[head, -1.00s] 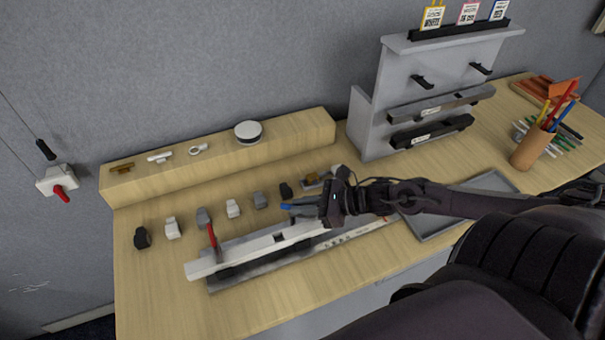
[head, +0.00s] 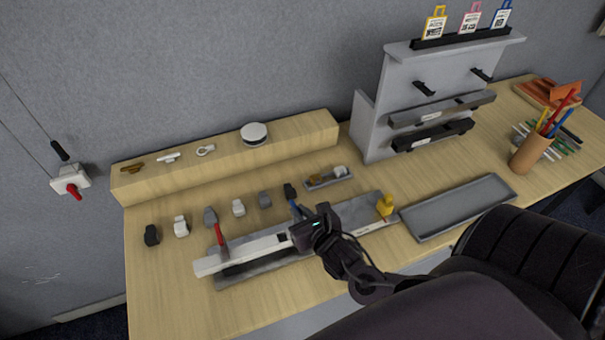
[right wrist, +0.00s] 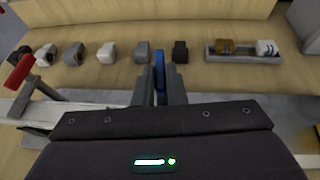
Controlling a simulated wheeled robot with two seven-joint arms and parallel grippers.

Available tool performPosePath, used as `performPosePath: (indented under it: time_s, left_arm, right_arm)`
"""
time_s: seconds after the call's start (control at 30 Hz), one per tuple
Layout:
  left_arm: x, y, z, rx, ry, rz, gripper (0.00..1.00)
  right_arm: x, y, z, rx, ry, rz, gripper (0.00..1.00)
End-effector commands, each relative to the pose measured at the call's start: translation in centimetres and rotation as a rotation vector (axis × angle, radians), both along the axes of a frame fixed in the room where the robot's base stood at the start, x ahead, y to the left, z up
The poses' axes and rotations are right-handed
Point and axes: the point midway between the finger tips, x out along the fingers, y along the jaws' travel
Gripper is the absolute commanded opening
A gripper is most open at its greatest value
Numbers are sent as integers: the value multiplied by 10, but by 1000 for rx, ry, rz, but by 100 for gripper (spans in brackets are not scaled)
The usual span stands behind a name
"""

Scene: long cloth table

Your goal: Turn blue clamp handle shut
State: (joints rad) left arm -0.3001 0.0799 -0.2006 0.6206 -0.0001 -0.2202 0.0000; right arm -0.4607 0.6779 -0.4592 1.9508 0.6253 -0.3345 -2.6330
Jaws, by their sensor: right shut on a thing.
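The blue clamp handle (head: 295,207) shows as a small strip at the far side of the long white bar (head: 240,254). In the right wrist view the blue handle (right wrist: 159,72) stands upright between the two grey fingers. My right gripper (head: 299,215) is shut on it, with its fingers pointing toward the back of the table. The gripper also shows in the right wrist view (right wrist: 159,88). The clamp's body is hidden behind my gripper. A red handle (head: 220,236) stands at the left part of the bar. My left gripper is not in view.
Several small grey, white and black blocks (head: 239,208) stand in a row behind the bar. A small tray (head: 329,184) lies behind my gripper. A yellow piece (head: 386,206) stands at the bar's right end, beside an empty grey tray (head: 458,212).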

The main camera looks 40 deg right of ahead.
Motion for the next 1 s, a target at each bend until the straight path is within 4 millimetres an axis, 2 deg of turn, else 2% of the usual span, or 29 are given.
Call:
performPosePath:
  time_s: [0.3,0.8,0.83,1.0]
  left_arm:
    - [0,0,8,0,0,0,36]
    - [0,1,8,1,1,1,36]
    - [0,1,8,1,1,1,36]
    - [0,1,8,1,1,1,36]
  right_arm:
    - [1,3,2,1,-4,-112,0]
    - [2,3,2,0,-6,-131,0]
    - [2,3,2,0,-6,-131,12]
    - [2,3,1,-1,-5,-130,33]
